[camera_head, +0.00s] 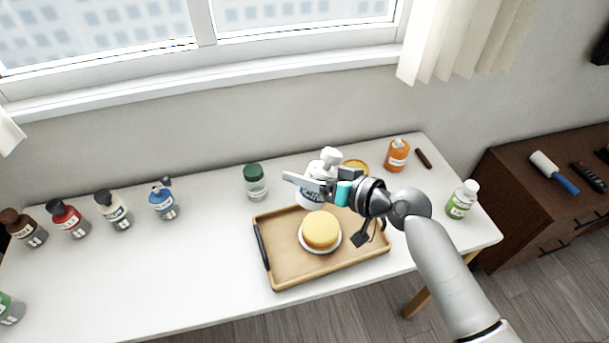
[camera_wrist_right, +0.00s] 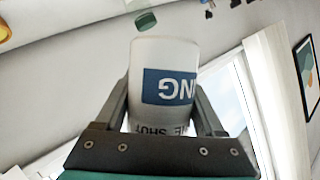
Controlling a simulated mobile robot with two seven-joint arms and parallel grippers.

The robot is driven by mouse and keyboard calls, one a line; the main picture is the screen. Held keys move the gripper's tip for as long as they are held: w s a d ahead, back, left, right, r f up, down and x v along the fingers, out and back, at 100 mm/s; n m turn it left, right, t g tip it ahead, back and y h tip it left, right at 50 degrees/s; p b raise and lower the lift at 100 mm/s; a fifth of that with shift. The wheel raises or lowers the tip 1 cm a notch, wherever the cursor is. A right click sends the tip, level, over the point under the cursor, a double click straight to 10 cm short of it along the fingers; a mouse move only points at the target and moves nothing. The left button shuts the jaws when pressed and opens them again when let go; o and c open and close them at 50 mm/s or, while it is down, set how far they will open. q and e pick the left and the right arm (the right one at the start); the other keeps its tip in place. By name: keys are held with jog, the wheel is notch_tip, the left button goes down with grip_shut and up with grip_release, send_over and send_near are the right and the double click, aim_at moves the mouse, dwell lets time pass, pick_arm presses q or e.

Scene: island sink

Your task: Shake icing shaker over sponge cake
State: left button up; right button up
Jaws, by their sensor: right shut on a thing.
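My right gripper (camera_head: 312,186) is shut on the white icing shaker (camera_head: 329,157), behind the sponge cake in the head view. The shaker has a blue label; in the right wrist view the shaker (camera_wrist_right: 165,75) sits between both fingers of the gripper (camera_wrist_right: 163,110), its lettering upside down. The round yellow sponge cake (camera_head: 320,228) lies on a white plate (camera_head: 304,243) on a wooden tray (camera_head: 290,270). The shaker is above the table, apart from the cake. My left gripper is not in view.
An orange bottle (camera_head: 397,155) and a green-labelled bottle (camera_head: 461,200) stand to the right. Several bottles line the left side.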

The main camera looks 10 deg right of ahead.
pick_arm(q)
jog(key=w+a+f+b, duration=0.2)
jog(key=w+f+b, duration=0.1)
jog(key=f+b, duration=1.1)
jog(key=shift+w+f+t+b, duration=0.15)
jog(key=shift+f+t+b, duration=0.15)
jog(key=shift+b, duration=0.15)
pick_arm(e)
notch_tip(320, 180, down, 8)
jog(key=a+m+t+y, duration=0.1)
jog(key=m+y, duration=0.4)
jog(key=m, duration=0.8)
jog(key=shift+s+a+r+m+t+y, duration=0.3)
jog(key=shift+s+m+t, duration=0.1)
jog(key=shift+t, duration=0.2)
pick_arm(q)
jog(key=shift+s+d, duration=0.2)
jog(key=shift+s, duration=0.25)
